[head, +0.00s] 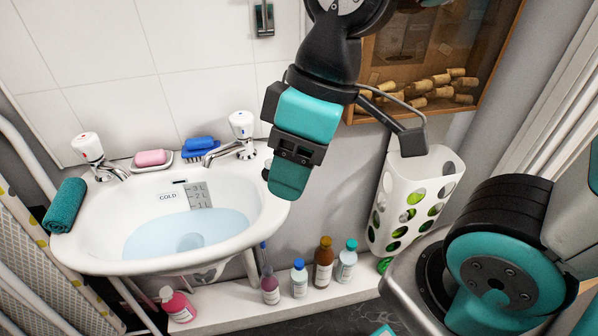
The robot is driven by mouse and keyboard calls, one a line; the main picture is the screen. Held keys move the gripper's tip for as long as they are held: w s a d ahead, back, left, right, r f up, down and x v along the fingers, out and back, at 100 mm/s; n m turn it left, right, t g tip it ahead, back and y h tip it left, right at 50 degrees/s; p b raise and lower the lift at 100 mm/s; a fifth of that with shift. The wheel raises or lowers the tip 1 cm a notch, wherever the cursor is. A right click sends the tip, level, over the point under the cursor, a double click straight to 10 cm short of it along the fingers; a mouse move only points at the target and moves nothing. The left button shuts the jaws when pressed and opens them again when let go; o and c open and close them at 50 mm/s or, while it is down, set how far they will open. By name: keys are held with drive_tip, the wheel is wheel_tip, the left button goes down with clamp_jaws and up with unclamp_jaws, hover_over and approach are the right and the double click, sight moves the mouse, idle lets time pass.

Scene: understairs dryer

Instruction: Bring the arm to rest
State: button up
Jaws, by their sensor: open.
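My gripper (287,180) hangs in the upper middle of the head view, pointing down, with teal and black parts. It is in front of the right rim of the white sink (110,262), and I see nothing held in it. The gap between its fingers is mostly hidden from this side. My arm comes down from the top edge of the picture.
A white holed holder (430,180) hangs on the wall right of my gripper, below a wooden frame with corks (440,88). Several bottles, one brown (323,262), stand on a low white ledge (225,306). Taps (240,125) and soaps (150,158) line the sink's back.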

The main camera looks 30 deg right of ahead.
drive_tip(key=shift+s+a+m, duration=0.25)
drive_tip(key=shift+s+m, duration=0.65)
drive_tip(key=shift+s, duration=0.15)
wheel_tip(320, 180, up, 12)
drive_tip(key=p, duration=1.2)
drive_tip(key=shift+r, duration=0.1)
idle(5.1)
